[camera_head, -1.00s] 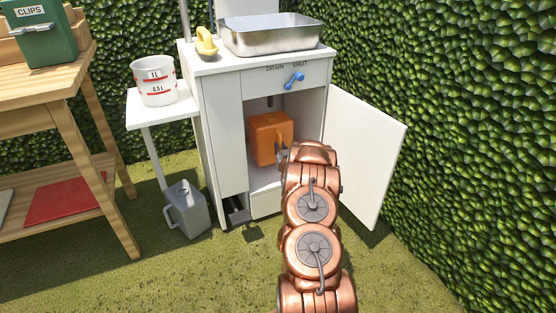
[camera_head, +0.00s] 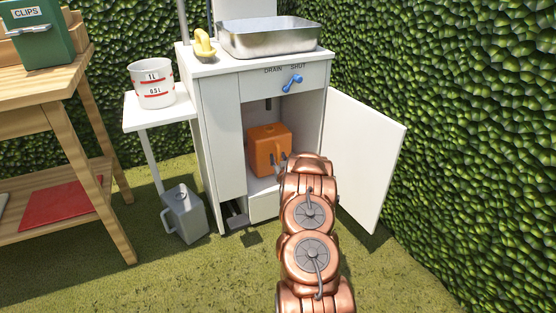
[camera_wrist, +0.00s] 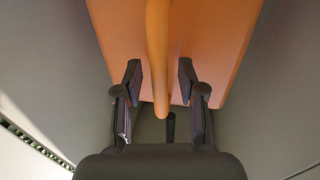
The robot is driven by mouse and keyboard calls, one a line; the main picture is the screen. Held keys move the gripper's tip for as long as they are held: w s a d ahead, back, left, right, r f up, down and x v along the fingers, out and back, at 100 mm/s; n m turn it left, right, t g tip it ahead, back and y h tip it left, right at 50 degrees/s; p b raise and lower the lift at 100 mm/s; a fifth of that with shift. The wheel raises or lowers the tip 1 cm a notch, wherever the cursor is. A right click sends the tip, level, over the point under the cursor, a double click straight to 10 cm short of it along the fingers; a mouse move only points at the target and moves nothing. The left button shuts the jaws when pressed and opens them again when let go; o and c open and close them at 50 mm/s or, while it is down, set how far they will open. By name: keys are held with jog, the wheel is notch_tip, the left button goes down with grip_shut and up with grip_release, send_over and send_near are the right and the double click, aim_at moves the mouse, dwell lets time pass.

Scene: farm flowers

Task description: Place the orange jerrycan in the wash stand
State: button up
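The orange jerrycan (camera_head: 266,149) stands upright inside the open cupboard of the white wash stand (camera_head: 223,125), and looks to rest on its floor. Its handle side faces me. My gripper (camera_head: 279,161) is at the cupboard opening, partly hidden behind my arm. In the wrist view the jerrycan (camera_wrist: 222,45) fills the upper middle, with its handle (camera_wrist: 158,55) hanging down between the two fingers of my gripper (camera_wrist: 160,85). A gap shows on each side of the handle, so the fingers are open around it and apart from it.
The cupboard door (camera_head: 363,160) stands open on the right, close to my arm. A grey jerrycan (camera_head: 186,213) stands on the grass at left, below a side shelf with a measuring jug (camera_head: 153,84). A metal basin (camera_head: 270,38) tops the stand. A wooden bench (camera_head: 50,110) is at left.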

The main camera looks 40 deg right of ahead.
jog(key=shift+s, duration=0.1)
jog(key=p+v, duration=0.4)
jog(key=v, duration=0.6)
jog(key=w+a+r+n+g+y, duration=0.1)
jog(key=w+a+r+g+y, duration=0.1)
jog(key=a, duration=0.4)
jog(key=w+a+r+n+g+y, duration=0.1)
jog(key=w+a+r+g+y, duration=0.15)
jog(key=a, duration=0.45)
jog(key=s+a+r+n+g+y, duration=0.1)
jog(key=s+a+r+g, duration=0.15)
jog(key=a, duration=0.45)
jog(key=s+a+r+n+g+y, duration=0.1)
jog(key=s+a+r+y, duration=0.15)
jog(key=a, duration=0.35)
jog(key=s+a+r+g, duration=0.3)
jog(key=s+a, duration=0.4)
jog(key=s, duration=0.5)
jog(key=s+a+r+n+g, duration=0.1)
jog(key=s+a+r+g, duration=0.3)
jog(key=s, duration=0.9)
jog(key=s+a+r+n+g+y, duration=0.1)
jog(key=s+a+r+g, duration=0.2)
jog(key=s+a+r, duration=0.3)
jog(key=s+a, duration=0.4)
jog(key=s, duration=0.3)
jog(key=shift+s+a+g, duration=0.2)
jog(key=shift+g, duration=0.1)
jog(key=shift+r, duration=0.15)
